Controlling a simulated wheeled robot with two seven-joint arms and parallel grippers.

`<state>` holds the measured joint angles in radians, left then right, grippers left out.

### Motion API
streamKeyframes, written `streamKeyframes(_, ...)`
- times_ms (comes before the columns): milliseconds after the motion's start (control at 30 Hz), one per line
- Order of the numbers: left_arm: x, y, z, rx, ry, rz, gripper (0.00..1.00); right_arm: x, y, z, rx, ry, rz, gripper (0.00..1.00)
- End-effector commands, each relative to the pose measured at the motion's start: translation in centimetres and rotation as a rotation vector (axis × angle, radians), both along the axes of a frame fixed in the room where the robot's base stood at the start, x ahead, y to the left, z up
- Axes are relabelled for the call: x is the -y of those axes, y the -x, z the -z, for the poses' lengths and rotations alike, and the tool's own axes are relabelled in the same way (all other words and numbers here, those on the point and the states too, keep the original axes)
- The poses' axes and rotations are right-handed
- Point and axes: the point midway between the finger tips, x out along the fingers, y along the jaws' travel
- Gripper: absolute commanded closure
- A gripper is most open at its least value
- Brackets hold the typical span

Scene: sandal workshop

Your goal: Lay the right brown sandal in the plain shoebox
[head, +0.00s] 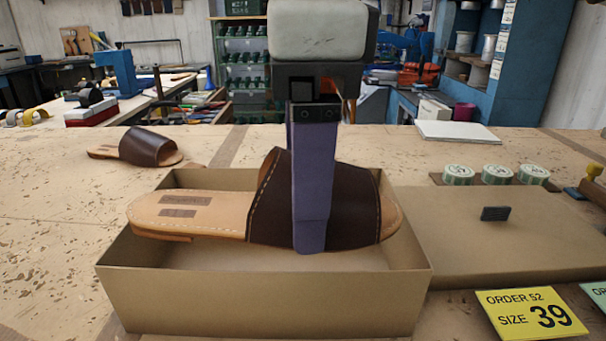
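The brown sandal (215,212) has a tan footbed and a dark, wide strap with pale stitching. It is held roughly level over the open plain shoebox (265,302), toe to the right, its heel overlapping the box's left rim. My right gripper (311,235), apparently the right one, comes down from above with one finger in front of the strap. The other finger is hidden, and it looks shut on the strap. Some of the box floor shows below the sandal. Another brown sandal (150,147) lies on the bench at the back left. My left gripper is out of view.
A flat cardboard piece (540,240) with a small black block (495,213) lies right of the box. Behind it are round tins (458,175) and a white slab (460,131). A yellow "ORDER 52 SIZE 39" card (530,314) lies front right. The bench left is mostly clear.

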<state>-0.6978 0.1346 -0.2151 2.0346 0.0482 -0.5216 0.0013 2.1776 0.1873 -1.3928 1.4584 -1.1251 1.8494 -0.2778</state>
Motion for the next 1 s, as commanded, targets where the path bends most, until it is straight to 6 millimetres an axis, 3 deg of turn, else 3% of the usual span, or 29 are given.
streamKeyframes(567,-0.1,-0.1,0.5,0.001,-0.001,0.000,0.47,0.0,0.0,1.1,0.000,-0.001,-0.001,0.61)
streamKeyframes(600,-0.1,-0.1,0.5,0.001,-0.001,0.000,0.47,0.0,0.0,1.2,-0.001,0.000,-0.001,0.18)
streamKeyframes(667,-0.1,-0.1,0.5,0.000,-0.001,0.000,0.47,0.0,0.0,1.2,-0.001,0.000,-0.001,0.08)
streamKeyframes(700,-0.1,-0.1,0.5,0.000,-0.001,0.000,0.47,0.0,0.0,1.2,-0.001,0.000,-0.001,0.04)
streamKeyframes(1000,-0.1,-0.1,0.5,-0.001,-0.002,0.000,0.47,0.0,0.0,0.9,0.000,0.000,-0.001,0.04)
